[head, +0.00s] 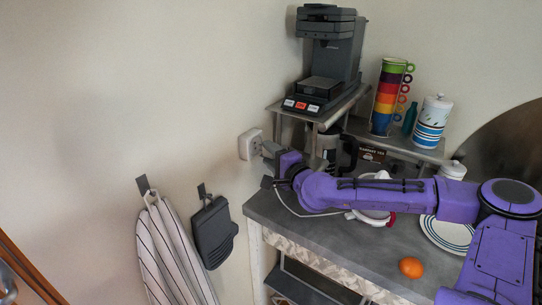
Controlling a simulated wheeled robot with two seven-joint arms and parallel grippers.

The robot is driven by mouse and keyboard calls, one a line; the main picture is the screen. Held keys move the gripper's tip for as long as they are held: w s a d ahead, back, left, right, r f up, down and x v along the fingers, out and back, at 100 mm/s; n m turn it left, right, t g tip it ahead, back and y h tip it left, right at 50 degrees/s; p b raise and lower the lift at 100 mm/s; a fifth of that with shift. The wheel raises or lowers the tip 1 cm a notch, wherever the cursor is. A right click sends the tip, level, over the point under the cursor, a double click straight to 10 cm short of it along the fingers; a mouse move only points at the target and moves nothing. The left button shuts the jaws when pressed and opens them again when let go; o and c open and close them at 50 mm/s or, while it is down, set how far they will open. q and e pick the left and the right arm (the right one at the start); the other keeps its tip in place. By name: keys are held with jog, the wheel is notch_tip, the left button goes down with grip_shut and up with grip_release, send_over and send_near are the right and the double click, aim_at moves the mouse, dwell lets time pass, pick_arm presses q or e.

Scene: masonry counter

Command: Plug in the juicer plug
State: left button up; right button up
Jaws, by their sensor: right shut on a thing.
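A white wall socket (247,146) is on the wall left of the counter. My right gripper (268,165) is at the end of the purple arm, beside the socket and just to its right. It is shut on the juicer plug, which its fingers mostly hide. I cannot tell whether the plug touches or sits in the socket. A pale cord (292,208) hangs from the gripper and curves back over the counter. The white juicer with red parts (378,217) stands on the counter, partly hidden behind my right arm. My left gripper is not in view.
A dark coffee machine (333,50) stands on a raised shelf above the gripper. Stacked coloured cups (386,98) and a striped canister (432,120) stand behind my arm. An orange (411,267) lies on the counter (350,248). A striped towel (172,250) and dark mitt (213,235) hang below the socket.

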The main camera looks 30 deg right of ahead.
aim_at(255, 146)
dwell(0.8)
jog(key=shift+w+a+b, duration=0.1)
jog(key=shift+w+b, duration=0.25)
jog(key=shift+b, duration=0.15)
jog(key=shift+w+a+b, duration=0.25)
jog(key=shift+w+b, duration=0.35)
jog(key=shift+b, duration=0.05)
jog(key=shift+w+a+b, duration=0.1)
jog(key=shift+w+b, duration=0.15)
jog(key=shift+b, duration=0.05)
jog(key=shift+w+a, duration=0.1)
jog(key=shift+w, duration=0.1)
jog(key=o, duration=0.9)
jog(key=shift+r, duration=0.1)
jog(key=shift+o, duration=1.1)
jog(key=shift+w, duration=0.1)
